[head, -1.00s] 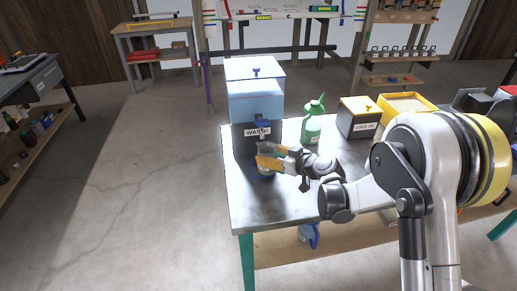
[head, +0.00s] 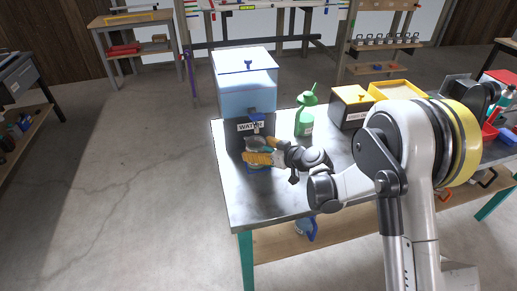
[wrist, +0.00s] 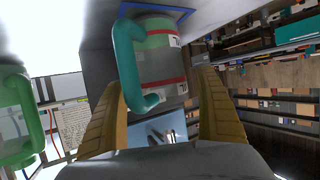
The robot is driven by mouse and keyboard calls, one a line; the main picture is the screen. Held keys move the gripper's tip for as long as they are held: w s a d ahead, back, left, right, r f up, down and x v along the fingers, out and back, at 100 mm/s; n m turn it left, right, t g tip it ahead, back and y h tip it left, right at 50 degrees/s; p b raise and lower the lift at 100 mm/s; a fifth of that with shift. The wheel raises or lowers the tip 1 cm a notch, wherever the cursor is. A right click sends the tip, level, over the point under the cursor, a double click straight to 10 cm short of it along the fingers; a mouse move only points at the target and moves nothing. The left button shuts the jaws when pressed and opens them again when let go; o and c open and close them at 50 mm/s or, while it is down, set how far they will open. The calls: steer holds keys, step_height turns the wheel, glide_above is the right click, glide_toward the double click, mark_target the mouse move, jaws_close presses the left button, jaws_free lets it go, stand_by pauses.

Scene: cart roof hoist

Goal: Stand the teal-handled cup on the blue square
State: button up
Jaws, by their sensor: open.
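In the head view the cup's rim (head: 257,142) shows just above my fingers, below the water dispenser's tap.
The water dispenser (head: 245,85) stands close behind the cup. A green bottle (head: 305,118) and a black box with a yellow lid (head: 350,108) stand to the right. The metal table's front (head: 265,205) is clear.

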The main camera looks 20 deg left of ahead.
steer(key=shift+r, duration=0.25)
steer(key=p+v, duration=0.3)
steer(key=v, duration=0.9)
steer(key=shift+p, duration=0.3)
steer(key=shift+d, duration=0.1)
steer(key=s+d+r+m+h, duration=0.5)
steer(key=s+d+r, duration=0.2)
steer(key=d+r, duration=0.5)
steer(key=s+d+r+m+h, duration=0.1)
steer(key=s+d+m+h, duration=0.5)
steer(key=s+d, duration=1.2)
steer(key=shift+d+r+m+t+h, duration=0.2)
steer(key=shift+m+t+h, duration=0.15)
steer(key=shift+m, duration=0.25)
